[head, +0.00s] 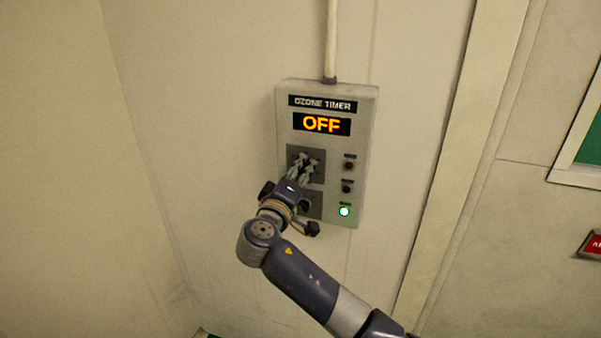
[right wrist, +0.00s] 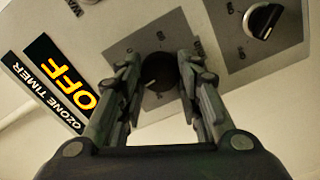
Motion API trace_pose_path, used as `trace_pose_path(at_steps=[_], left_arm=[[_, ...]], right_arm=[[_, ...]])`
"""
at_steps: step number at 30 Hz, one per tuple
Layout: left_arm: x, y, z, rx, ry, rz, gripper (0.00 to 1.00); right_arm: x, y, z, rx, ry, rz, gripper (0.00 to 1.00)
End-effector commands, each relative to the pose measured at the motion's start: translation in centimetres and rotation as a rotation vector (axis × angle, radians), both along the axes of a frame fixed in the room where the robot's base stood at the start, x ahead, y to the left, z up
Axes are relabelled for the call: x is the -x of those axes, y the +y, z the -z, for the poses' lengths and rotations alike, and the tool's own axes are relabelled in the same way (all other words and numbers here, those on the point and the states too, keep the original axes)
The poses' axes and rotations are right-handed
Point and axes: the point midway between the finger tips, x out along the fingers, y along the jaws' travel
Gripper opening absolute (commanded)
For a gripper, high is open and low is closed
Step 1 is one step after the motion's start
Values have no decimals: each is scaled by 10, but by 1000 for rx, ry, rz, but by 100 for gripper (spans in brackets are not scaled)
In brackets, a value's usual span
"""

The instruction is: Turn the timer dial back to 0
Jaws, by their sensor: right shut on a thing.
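The grey ozone timer box (head: 361,120) is fixed to the wall, with an orange "OFF" on its display (head: 322,124). My right gripper (head: 304,163) is at the upper of two dial plates. In the right wrist view, the black timer dial (right wrist: 158,72) sits between the two fingers of my right gripper (right wrist: 160,82), which are shut on it. The fingers hide part of the dial and its scale, so I cannot read its exact setting. The display also shows "OFF" in the right wrist view (right wrist: 62,72). My left gripper is not in view.
A second knob (right wrist: 264,20) sits on its own plate, lower on the box. Two dark red lamps (head: 348,166) and a lit green lamp (head: 344,211) run down the box's right side. A conduit (head: 331,40) rises from its top.

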Motion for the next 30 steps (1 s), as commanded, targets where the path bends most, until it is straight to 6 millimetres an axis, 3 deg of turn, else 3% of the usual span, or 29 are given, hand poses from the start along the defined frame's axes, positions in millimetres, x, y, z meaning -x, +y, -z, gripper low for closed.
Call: trace_pose_path(at_steps=[30], left_arm=[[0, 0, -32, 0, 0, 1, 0]], right_arm=[[0, 0, 0, 881, 291, 0, 9]])
